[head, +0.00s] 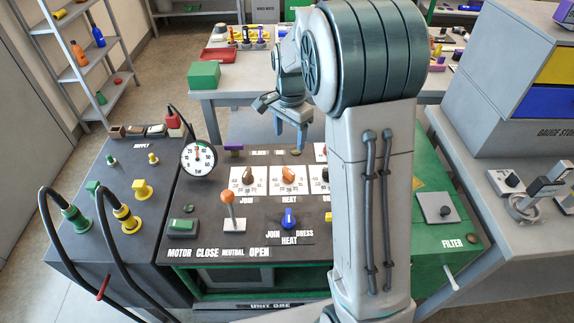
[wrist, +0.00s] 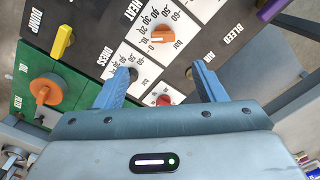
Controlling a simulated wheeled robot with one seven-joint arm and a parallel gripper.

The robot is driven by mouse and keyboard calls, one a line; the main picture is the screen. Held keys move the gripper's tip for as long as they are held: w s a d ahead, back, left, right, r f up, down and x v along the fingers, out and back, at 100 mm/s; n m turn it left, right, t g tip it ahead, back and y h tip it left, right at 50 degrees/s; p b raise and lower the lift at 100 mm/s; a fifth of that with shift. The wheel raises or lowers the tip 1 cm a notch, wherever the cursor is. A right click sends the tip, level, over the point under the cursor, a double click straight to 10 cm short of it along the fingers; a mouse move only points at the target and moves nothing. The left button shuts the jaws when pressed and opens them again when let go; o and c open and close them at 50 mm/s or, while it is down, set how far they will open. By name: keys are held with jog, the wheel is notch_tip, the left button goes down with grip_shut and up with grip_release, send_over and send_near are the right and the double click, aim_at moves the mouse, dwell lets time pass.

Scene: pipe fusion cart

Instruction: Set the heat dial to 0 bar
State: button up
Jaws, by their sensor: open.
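The heat dial (head: 288,175) is an orange knob on a white scale plate, in the middle of the row of dials above the HEAT label. In the wrist view the heat dial (wrist: 160,35) lies ahead of and between my fingertips, apart from both. Its scale is marked in bar; I cannot tell its exact setting. My gripper (head: 289,141) is open and empty above the back part of the panel, behind the dial row. In the wrist view my gripper (wrist: 163,71) has its left finger covering part of the dress dial's plate.
The join dial (head: 247,178) is left of the heat dial. An orange-topped lever (head: 228,197) and a blue selector (head: 289,218) stand in front. A round gauge (head: 198,158) stands at the left. A red knob (wrist: 163,98) lies between my fingers in the wrist view.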

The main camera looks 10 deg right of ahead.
aim_at(288, 170)
jog(key=shift+m, duration=0.3)
jog(key=f, duration=0.9)
jog(key=w+f+p, duration=0.1)
jog(key=f, duration=0.4)
jog(key=shift+f, duration=0.3)
jog(key=c, duration=1)
